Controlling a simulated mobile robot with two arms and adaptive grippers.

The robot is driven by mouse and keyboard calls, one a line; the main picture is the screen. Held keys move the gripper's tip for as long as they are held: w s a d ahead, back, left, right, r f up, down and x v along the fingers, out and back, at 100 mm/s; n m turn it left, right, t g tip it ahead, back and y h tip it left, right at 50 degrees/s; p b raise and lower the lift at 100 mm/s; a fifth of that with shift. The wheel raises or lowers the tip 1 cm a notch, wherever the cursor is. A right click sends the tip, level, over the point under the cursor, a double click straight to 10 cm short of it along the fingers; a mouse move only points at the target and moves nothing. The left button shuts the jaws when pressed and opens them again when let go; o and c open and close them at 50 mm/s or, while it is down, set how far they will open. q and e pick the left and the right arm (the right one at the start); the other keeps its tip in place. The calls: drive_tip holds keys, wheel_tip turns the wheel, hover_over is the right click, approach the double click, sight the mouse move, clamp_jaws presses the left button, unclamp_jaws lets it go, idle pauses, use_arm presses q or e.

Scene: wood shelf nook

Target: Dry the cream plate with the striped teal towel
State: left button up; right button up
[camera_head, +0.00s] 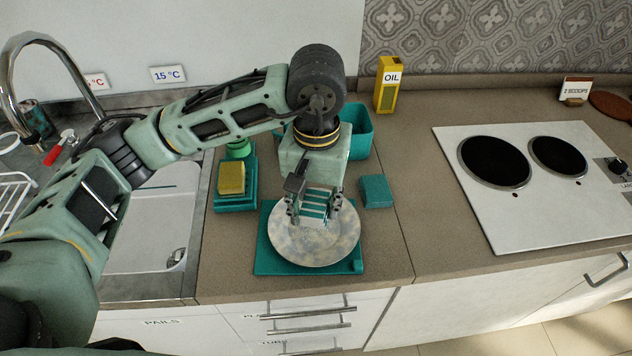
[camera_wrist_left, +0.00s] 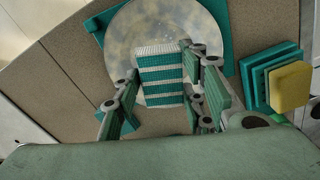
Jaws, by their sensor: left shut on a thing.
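The cream plate (camera_head: 316,246) lies on a teal mat (camera_head: 268,262) on the counter, its surface mottled with greyish patches. The striped teal towel (camera_head: 314,204) is a small folded pad with teal and white stripes. My left gripper (camera_head: 313,208) is shut on the towel and holds it over the back part of the plate. In the left wrist view, the towel (camera_wrist_left: 161,75) sits between the fingers of the left gripper (camera_wrist_left: 163,100), in front of the plate (camera_wrist_left: 200,25). I cannot tell whether towel and plate touch. My right gripper is not in view.
A yellow sponge (camera_head: 231,178) sits on a teal holder (camera_head: 235,202) left of the plate. A teal block (camera_head: 376,191) lies to the right, a teal bin (camera_head: 357,130) behind. A yellow oil box (camera_head: 387,84) stands at the wall. The hob (camera_head: 540,205) is right, the sink (camera_head: 150,225) left.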

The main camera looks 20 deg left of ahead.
use_arm(q)
drive_tip(key=shift+w+d+r, duration=0.1)
drive_tip(key=shift+d+r, duration=0.15)
drive_tip(key=shift+r, duration=0.7)
drive_tip(key=shift+a+r+p, duration=0.2)
drive_tip(key=shift+r+p, duration=0.3)
drive_tip(key=shift+r, duration=0.25)
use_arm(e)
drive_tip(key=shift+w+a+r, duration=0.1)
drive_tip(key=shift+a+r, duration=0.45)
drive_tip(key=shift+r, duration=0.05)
use_arm(q)
drive_tip(key=shift+m, duration=0.3)
drive_tip(key=s+a+f, duration=0.1)
drive_tip(key=a, duration=0.1)
drive_tip(key=s+a+f, duration=0.1)
drive_tip(key=s+a, duration=0.1)
drive_tip(key=a, duration=0.1)
drive_tip(key=s+a+f, duration=0.1)
drive_tip(key=s+a, duration=0.1)
drive_tip(key=a, duration=0.1)
drive_tip(key=shift+a+f, duration=0.2)
drive_tip(key=shift+f, duration=0.05)
drive_tip(key=shift+s+a+f, duration=0.1)
drive_tip(key=shift+s+a, duration=0.1)
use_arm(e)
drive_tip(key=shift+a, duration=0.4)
